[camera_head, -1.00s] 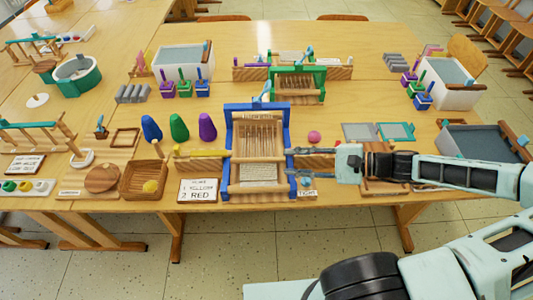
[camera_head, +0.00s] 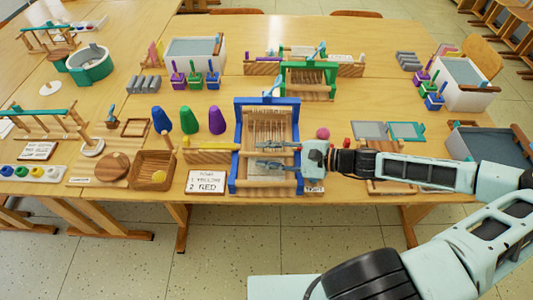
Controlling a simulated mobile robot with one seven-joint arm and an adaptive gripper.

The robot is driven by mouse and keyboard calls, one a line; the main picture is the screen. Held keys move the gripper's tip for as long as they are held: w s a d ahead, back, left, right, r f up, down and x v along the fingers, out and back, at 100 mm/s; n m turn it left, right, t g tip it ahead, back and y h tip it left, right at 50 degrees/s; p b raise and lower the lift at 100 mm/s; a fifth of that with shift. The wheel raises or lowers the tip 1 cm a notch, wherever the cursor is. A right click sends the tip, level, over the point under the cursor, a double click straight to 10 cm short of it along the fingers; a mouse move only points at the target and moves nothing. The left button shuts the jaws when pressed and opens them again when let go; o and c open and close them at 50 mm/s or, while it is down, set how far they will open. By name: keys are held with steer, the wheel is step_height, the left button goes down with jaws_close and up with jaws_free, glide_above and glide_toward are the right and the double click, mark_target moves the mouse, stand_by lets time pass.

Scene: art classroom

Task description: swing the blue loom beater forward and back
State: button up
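The blue loom (camera_head: 239,135) stands upright near the front edge of the table, with pale warp threads inside its frame. A wooden crossbar (camera_head: 245,154), which looks like its beater, runs across the middle of the loom. My gripper (camera_head: 261,155) reaches in from the right over the loom, its two fingers apart and pointing left. One finger is above the crossbar in the picture and one below. I cannot tell whether either touches it. The gripper and fingers hide the bar's right part and some threads.
A green loom (camera_head: 284,80) stands behind. Blue, green and purple cones (camera_head: 189,121) and a wooden box (camera_head: 154,172) are to the left, with a label card (camera_head: 206,182) in front. A pink ball (camera_head: 323,133) lies close to my arm on the right.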

steer(key=shift+c, duration=0.3)
jaws_close()
steer(key=shift+w+r, duration=0.1)
